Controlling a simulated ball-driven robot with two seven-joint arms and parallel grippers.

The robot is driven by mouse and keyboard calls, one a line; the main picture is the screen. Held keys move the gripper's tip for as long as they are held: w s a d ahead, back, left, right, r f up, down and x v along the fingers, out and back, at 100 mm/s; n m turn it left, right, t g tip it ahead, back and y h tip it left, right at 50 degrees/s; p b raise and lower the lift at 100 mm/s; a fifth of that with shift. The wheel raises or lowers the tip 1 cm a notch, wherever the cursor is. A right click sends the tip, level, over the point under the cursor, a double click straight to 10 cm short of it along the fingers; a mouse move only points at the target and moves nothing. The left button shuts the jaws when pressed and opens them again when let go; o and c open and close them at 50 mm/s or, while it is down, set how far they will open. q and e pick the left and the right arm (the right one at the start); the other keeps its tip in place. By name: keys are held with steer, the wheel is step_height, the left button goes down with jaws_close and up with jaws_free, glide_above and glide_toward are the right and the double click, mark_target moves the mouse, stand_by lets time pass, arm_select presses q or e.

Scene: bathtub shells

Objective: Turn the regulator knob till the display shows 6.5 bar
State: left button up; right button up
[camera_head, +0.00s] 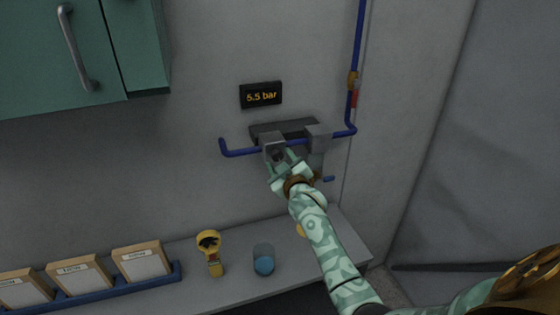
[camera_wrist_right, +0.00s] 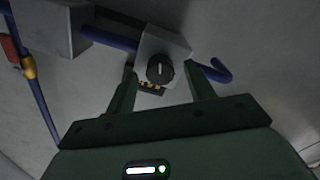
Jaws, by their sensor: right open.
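The regulator is a grey block (camera_head: 273,142) on a blue wall pipe. Its round black knob (camera_wrist_right: 160,69) with a white pointer line shows in the wrist view. My right gripper (camera_head: 279,160) is at the front of the block. In the wrist view its two fingers (camera_wrist_right: 163,78) are open on either side of the knob, with visible gaps. In the head view the gripper mostly hides the knob. The dark display (camera_head: 261,95) above shows orange text ending in ".5 bar"; its first digit is too small to tell, 5 or 6. My left gripper is out of view.
A second grey block (camera_head: 317,136) and a blue pipe (camera_head: 357,50) with a brass fitting are right of the regulator. A green cabinet (camera_head: 60,55) hangs upper left.

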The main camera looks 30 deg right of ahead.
steer(key=shift+w+d, duration=0.1)
steer(key=shift+w, duration=0.35)
steer(key=c, duration=1)
steer(key=shift+r+m+p, duration=0.15)
steer(key=shift+m+p, duration=0.8)
steer(key=shift+m, duration=0.15)
steer(key=shift+m+p, duration=0.95)
steer(key=shift+m, duration=0.85)
